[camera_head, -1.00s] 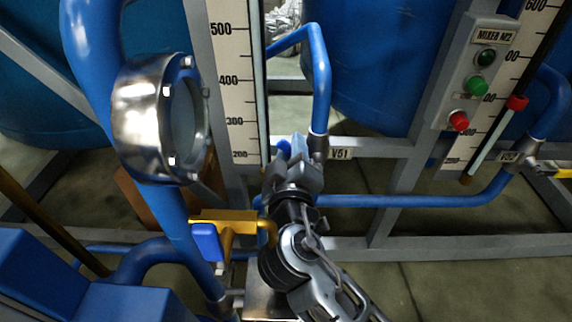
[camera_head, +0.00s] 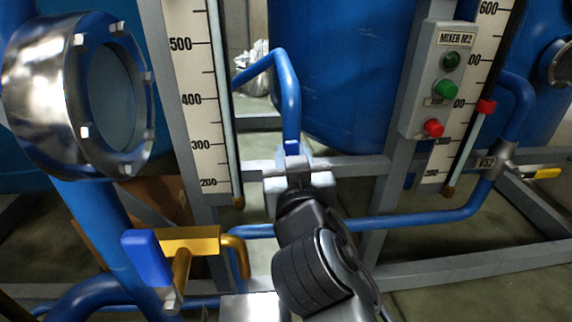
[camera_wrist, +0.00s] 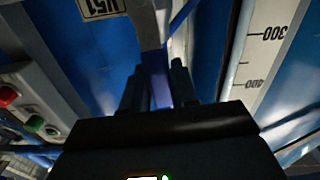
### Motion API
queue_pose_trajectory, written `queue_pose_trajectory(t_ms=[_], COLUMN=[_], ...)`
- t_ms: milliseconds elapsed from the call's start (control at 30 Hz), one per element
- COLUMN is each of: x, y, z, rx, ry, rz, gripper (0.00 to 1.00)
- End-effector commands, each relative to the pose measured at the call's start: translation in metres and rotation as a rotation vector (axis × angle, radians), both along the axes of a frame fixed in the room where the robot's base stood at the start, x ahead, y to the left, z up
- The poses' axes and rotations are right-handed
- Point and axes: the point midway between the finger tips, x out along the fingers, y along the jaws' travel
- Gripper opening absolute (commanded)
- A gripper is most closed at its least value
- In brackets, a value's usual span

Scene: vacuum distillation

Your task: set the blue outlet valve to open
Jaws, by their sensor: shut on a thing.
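The blue valve lever (camera_wrist: 159,86) shows in the wrist view between my two gripper fingers (camera_wrist: 160,88), which are shut on it. It runs up to a grey metal valve body (camera_wrist: 147,22) beside a label marked V51 (camera_wrist: 98,8). In the head view my gripper (camera_head: 297,168) is at the lower end of the bent blue pipe (camera_head: 289,95), in front of the grey frame rail. There my gripper and wrist hide most of the lever and valve, so its exact angle is hard to tell.
A brass valve (camera_head: 190,243) with a blue handle (camera_head: 147,258) stands at the lower left. Valve V52 with a yellow handle (camera_head: 546,173) is at the right. A level scale (camera_head: 198,110), a sight glass (camera_head: 85,95) and the MIXER M2 button box (camera_head: 440,85) are close by.

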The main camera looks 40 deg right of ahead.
Motion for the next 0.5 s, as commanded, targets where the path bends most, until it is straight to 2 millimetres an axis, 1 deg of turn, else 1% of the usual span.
queue_pose_trajectory(t_ms=[33, 500], x=[-0.0008, -0.0017], y=[-0.0013, -0.003], z=[-0.0028, -0.0019], rx=[0.011, 0.035], ry=[-0.002, -0.015], rz=[-0.002, -0.002], gripper=[0.0, 0.0])
